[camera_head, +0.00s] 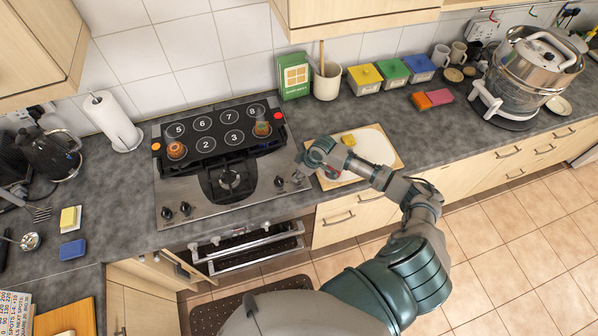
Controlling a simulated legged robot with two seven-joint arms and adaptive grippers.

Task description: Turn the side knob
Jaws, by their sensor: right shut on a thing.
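The stove (177,196) is a steel hob with a black numbered panel, set in the dark counter. Two small dark knobs, a left one (279,181) and a right one (297,177), sit at its front right corner. My right gripper (304,158) reaches in from the right to the hob's right edge, just behind these knobs. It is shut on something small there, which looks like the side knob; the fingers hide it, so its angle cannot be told. My left gripper is not in view.
A cutting board (375,146) with a yellow piece lies beneath my right forearm. A pot (528,65) stands at right.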

